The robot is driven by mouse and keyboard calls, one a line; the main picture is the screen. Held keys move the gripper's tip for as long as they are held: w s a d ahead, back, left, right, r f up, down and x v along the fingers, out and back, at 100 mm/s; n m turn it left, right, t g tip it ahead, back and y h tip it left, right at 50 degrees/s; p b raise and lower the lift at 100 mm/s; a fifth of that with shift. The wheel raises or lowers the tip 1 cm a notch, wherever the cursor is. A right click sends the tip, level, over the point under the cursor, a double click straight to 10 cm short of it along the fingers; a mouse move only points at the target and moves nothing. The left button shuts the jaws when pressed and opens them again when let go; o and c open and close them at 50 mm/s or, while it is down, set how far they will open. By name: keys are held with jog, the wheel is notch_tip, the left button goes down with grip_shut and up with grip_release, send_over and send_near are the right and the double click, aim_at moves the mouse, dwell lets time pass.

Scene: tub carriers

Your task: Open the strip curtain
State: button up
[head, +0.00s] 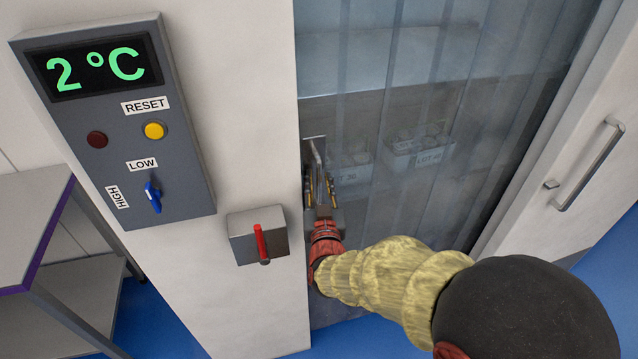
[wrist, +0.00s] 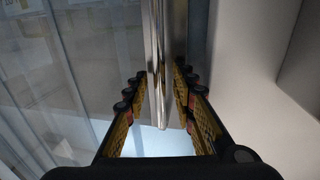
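The strip curtain (head: 480,130) hangs as clear, bluish overlapping strips across the doorway in the head view. It covers the opening, and its strips also show on the left in the wrist view (wrist: 60,90). A shiny upright metal handle (head: 314,148) is at the curtain's left edge. My gripper (head: 319,180) is at the handle's lower part. In the wrist view the handle (wrist: 157,60) runs down between the two spread fingers of my gripper (wrist: 160,76). The fingers look open around it; contact cannot be made out.
A grey control box (head: 115,120) reading 2 °C is on the white wall left of the doorway. A small box with a red lever (head: 260,240) is below it. Labelled tubs (head: 418,150) show dimly behind the strips. A shelf cart (head: 35,225) stands at left.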

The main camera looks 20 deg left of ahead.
jog(key=c, duration=0.3)
grip_shut()
dwell(0.6)
